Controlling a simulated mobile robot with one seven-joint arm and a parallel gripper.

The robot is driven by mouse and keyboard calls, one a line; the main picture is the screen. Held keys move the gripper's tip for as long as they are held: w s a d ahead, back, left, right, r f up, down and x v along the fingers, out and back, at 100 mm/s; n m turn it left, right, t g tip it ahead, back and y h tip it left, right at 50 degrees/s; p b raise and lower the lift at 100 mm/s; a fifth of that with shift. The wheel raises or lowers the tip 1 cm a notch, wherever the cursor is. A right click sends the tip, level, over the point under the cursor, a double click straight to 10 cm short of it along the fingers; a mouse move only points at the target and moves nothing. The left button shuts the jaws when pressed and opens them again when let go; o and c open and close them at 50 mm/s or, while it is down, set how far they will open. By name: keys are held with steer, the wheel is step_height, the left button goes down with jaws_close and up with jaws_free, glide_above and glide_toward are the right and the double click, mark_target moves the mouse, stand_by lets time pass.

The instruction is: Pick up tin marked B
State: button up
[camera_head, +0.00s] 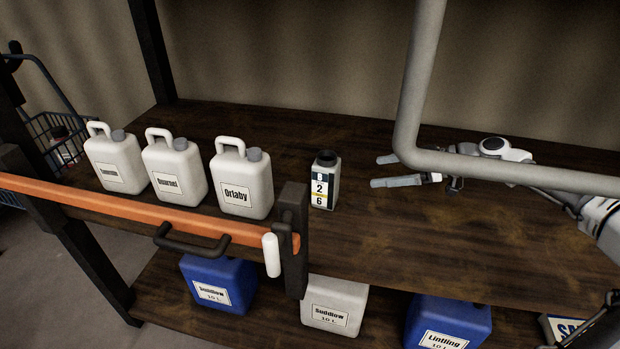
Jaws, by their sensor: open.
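The tin (325,180) stands upright on the upper wooden shelf, right of the white jugs. It is a grey-green container with a dark cap. Its label has a dark top strip with what looks like a B, then 2 and 6 below. My gripper (381,171) is to the right of the tin at about its height in the picture. Its two fingers are apart and point left towards the tin. Nothing is between them, and they do not touch the tin. A grey pipe crosses in front of part of my arm.
An orange bar (130,208) with a dark post (292,240) runs along the shelf front. The grey pipe (412,100) bends across the right. A basket (50,130) is far left.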

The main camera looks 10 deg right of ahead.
mark_target(338, 176)
steer(key=b+x, duration=0.2)
steer(key=x, duration=1)
steer(key=shift+r, duration=0.2)
steer(key=shift+r+b+x, duration=0.15)
steer(key=shift+b+x, duration=0.2)
steer(key=shift+x, duration=1.2)
steer(key=shift+r+b+x, duration=0.15)
steer(key=shift+b+x, duration=0.2)
steer(key=shift+x, duration=1.2)
steer(key=shift+a, duration=0.15)
steer(key=c, duration=1.3)
steer(key=shift+r, duration=0.1)
